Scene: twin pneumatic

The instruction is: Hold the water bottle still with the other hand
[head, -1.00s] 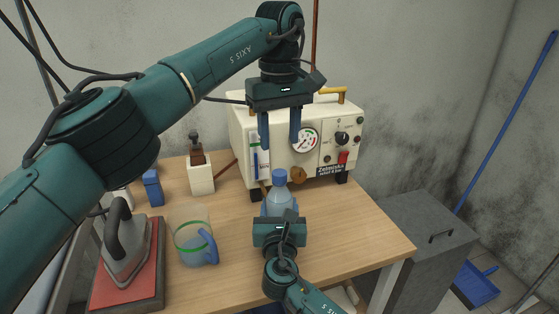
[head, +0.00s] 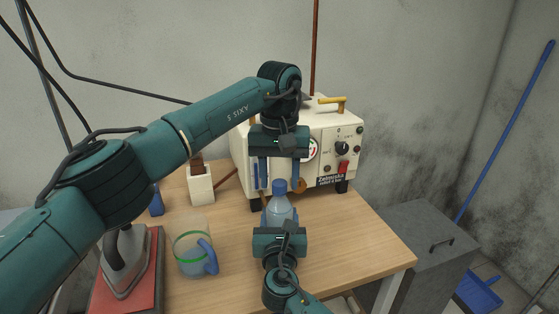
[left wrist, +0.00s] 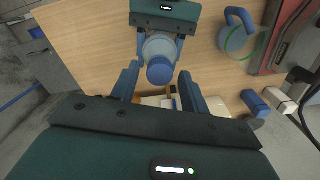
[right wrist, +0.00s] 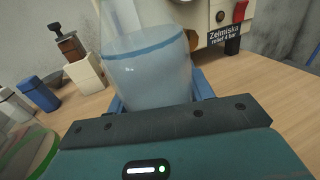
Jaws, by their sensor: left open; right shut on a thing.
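The water bottle (head: 279,207) is clear with a blue cap and stands upright on the wooden table. My right gripper (head: 279,222) is shut on the bottle's body from the near side; the right wrist view shows the bottle (right wrist: 148,68) between its blue fingers. My left gripper (head: 278,185) points down with its open fingers on either side of the cap, seemingly above or around it. In the left wrist view the blue cap (left wrist: 160,70) lies between the open fingers, with gaps on both sides. The left gripper is not closed on it.
A cream pneumatic unit (head: 330,165) with a gauge stands behind the bottle. A measuring jug (head: 193,250) with a blue handle and an iron (head: 125,255) on a red pad are at the left. The table (head: 350,235) is clear to the right.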

